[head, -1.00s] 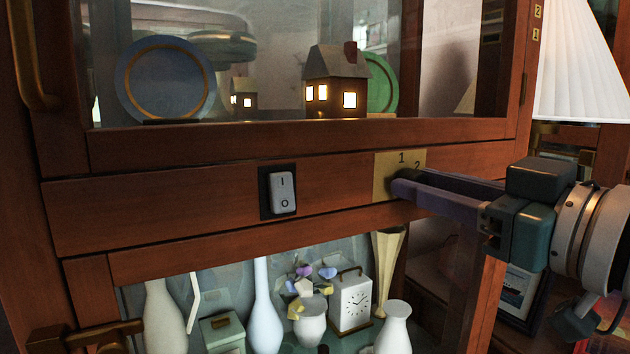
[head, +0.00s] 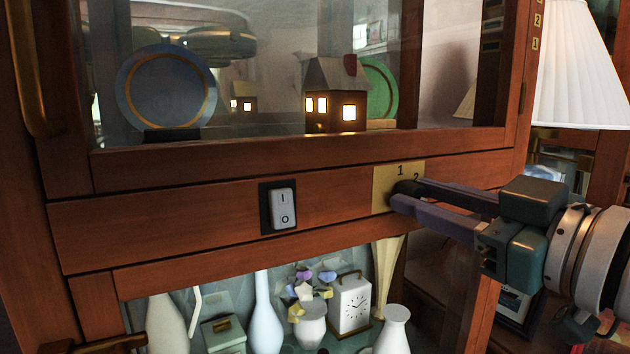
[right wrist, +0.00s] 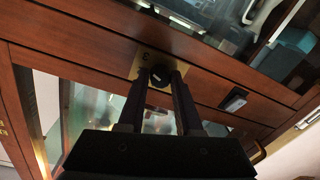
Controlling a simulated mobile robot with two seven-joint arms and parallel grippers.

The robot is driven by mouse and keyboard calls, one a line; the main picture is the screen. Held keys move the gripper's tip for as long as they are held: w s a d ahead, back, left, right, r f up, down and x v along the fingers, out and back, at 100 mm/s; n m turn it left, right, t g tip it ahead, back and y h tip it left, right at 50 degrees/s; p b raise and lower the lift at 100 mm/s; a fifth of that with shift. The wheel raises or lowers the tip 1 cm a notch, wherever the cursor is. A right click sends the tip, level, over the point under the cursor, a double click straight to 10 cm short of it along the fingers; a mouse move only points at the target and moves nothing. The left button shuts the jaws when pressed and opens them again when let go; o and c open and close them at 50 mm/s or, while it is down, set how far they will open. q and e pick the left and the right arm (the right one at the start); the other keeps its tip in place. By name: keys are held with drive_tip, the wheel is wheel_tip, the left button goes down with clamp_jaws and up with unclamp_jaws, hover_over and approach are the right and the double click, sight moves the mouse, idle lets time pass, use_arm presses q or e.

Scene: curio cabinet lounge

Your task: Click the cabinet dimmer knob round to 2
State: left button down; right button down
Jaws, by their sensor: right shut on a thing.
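The dimmer knob (right wrist: 159,75) is small, dark and round on a brass plate (head: 384,187) on the cabinet's wooden rail. The plate shows the marks 1 and 2 along its upper part in the head view. My right gripper (head: 402,194) reaches in from the right and is shut on the knob. In the right wrist view the two fingers (right wrist: 162,82) lie on either side of the knob, with a mark near it on the plate. The fingers hide much of the knob in the head view, and I cannot read its pointer. My left gripper is not in view.
A black-framed rocker switch (head: 282,208) sits left of the plate on the same rail. Behind glass above stand a lit model house (head: 336,100) and a blue plate (head: 165,88). Vases and a white clock (head: 349,303) stand below. A lampshade (head: 583,70) is at right.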

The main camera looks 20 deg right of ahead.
drive_tip(key=n+p, duration=0.2)
drive_tip(key=shift+r+n+p, duration=0.3)
drive_tip(key=shift+p, duration=0.05)
drive_tip(key=n+p, duration=0.2)
drive_tip(key=shift+n, duration=0.3)
drive_tip(key=shift+f+n+p, duration=0.1)
drive_tip(key=shift+n+p, duration=0.7)
drive_tip(key=shift+n, duration=0.3)
drive_tip(key=shift+f+n+h+p, duration=0.1)
drive_tip(key=shift+n+h+p, duration=0.35)
drive_tip(key=shift+n, duration=0.65)
drive_tip(key=c, duration=0.6)
unclamp_jaws()
